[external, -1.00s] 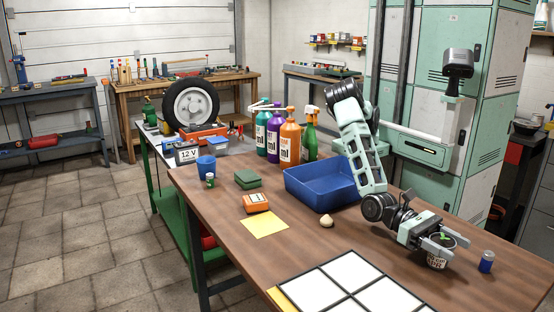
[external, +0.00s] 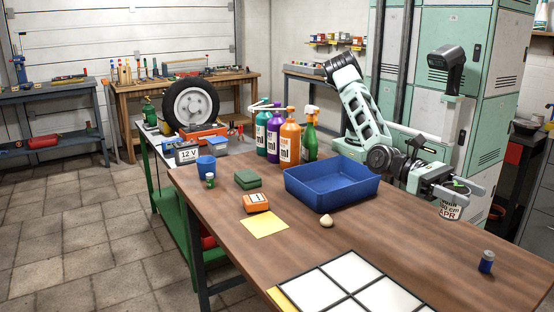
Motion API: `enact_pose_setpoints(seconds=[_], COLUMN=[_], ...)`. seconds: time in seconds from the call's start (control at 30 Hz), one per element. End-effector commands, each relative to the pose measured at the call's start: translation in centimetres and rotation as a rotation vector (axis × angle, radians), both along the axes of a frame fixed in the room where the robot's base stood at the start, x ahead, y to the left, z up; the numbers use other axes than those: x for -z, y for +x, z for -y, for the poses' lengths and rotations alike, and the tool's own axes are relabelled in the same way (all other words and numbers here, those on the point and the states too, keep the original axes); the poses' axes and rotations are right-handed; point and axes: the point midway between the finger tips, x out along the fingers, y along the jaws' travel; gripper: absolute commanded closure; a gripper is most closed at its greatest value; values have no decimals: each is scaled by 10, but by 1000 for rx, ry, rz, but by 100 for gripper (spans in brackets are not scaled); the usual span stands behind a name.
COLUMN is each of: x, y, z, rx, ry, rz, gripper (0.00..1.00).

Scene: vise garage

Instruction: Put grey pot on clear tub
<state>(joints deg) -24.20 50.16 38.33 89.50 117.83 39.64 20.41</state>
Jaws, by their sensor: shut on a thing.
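The fingers hide part of the pot's rim. I cannot make out a clear tub in this view.
A small blue can (external: 486,261) stands at the table's right. A white-panelled grid (external: 345,285) lies at the front. The table's right middle is clear.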

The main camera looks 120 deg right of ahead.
Motion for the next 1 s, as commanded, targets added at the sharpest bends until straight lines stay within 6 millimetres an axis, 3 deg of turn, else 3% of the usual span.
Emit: enact_pose_setpoints(seconds=[0.07, 0.3, 0.57, 0.77, 1.0], x=[-24, -74, -73, -72, -72], y=[0, 0, 49, 103, 186], z=[0, 0, 33, 78, 168], rx=[1, 2, 76, 166, 323], ry=[3, 1, -1, -2, -2], rz=[6, 4, 1, 3, 6], gripper=[70, 70, 70, 70, 70])
